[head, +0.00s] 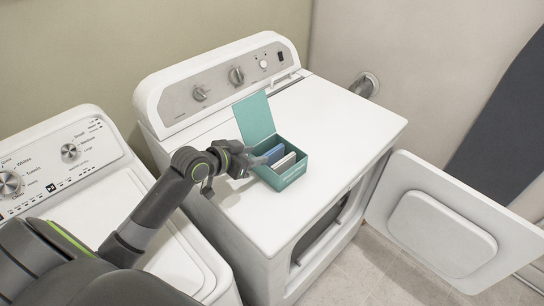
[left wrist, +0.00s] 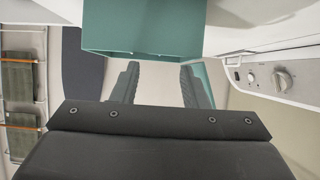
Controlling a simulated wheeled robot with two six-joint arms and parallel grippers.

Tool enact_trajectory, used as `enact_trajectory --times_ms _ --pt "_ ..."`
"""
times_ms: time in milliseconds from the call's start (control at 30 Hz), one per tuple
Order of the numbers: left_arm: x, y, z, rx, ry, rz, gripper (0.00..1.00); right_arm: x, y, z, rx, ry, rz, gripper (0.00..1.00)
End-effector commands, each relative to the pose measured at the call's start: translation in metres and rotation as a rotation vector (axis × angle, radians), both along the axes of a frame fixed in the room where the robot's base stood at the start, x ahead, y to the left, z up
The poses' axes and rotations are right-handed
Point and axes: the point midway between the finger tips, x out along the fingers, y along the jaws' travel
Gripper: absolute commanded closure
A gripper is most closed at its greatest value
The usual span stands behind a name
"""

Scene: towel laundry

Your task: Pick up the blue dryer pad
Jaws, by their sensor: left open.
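A teal box (head: 291,178) stands on top of the dryer with its lid (head: 255,118) raised. Inside it the blue dryer pad (head: 273,153) stands on edge beside pale pads (head: 284,162). My left gripper (head: 262,160) is at the left side of the box, close to the blue pad; whether it touches the box or pad I cannot tell. In the left wrist view the left gripper (left wrist: 160,85) has its two fingers apart, with nothing visible between them. The teal box (left wrist: 145,28) fills the upper middle of that view, and the blue pad does not show there. My right gripper is not in view.
The dryer (head: 345,120) has a clear top right of the box, and its door (head: 440,230) hangs open at the right. A washer (head: 75,185) stands at the left. A rack with towels (left wrist: 20,90) shows in the left wrist view.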

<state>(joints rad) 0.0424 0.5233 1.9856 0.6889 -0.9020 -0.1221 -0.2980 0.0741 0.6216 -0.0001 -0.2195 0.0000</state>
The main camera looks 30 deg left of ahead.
Motion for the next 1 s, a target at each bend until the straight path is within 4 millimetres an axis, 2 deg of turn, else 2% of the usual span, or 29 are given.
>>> enact_trajectory --times_ms 267,633,1000 --pt "0.013 -0.005 -0.006 -0.002 0.000 0.000 0.60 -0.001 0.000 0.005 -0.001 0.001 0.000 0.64" --pt "0.048 -0.014 -0.025 -0.002 0.000 0.000 0.60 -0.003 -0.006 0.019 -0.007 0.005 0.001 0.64" --pt "0.053 -0.016 -0.029 0.001 0.000 0.000 0.60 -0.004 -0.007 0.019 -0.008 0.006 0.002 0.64"
